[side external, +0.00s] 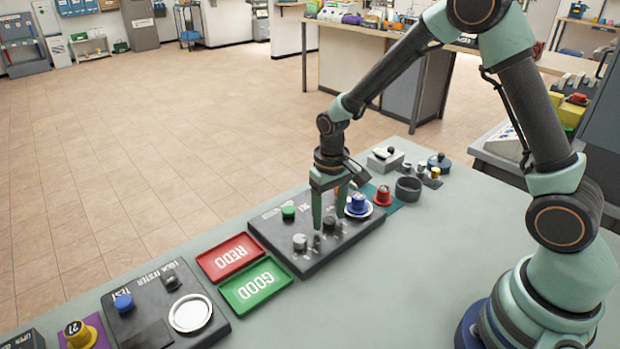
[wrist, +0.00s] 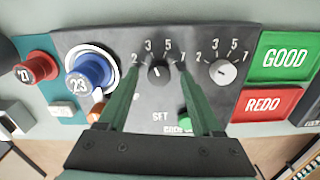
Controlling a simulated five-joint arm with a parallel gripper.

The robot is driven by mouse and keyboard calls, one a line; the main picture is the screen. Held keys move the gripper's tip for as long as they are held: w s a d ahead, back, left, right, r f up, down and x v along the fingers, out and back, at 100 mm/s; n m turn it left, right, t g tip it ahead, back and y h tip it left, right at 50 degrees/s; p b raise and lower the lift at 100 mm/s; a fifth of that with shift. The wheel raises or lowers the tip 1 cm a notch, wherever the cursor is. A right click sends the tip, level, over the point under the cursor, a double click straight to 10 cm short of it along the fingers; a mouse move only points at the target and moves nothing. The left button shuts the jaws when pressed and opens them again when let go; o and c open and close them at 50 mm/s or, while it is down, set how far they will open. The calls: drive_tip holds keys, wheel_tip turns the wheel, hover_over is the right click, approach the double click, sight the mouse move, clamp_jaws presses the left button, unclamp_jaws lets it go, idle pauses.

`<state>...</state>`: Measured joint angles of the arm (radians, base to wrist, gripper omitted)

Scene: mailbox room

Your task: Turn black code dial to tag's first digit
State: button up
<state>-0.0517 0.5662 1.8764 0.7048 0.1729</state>
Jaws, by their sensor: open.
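The black code dial (wrist: 157,73) sits on the dark panel in the wrist view, with numbers 2, 3, 5 and 7 around it. It has a small white mark, but I cannot tell which number it points to. A blue cylinder (wrist: 92,68) tagged 23 stands on a white ring left of the dial; it also shows in the side view (side external: 357,206). My gripper (wrist: 159,76) is open, its two green fingers on either side of the black dial, with a gap to each. In the side view my gripper (side external: 328,218) points down over the panel and partly hides the dial.
A grey dial (wrist: 222,73) with the same numbers sits to the right in the wrist view. A green button (side external: 288,213) is on the panel (side external: 275,232). The red REDO tray (side external: 230,257) and green GOOD tray (side external: 256,287) lie beside it. A red cylinder (side external: 383,196) stands beyond the blue one.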

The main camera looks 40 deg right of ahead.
sight(328, 220)
wheel_tip(328, 220, up, 11)
drive_tip(key=shift+r, duration=0.2)
idle(0.4)
drive_tip(key=s+d+r+n+t, duration=0.1)
drive_tip(key=s+d+r+t, duration=0.1)
drive_tip(key=s+r+t, duration=0.3)
drive_tip(key=shift+s+r+t, duration=0.3)
drive_tip(key=shift+s+r, duration=2.05)
drive_tip(key=shift+s, duration=1.35)
drive_tip(key=shift+n, duration=0.3)
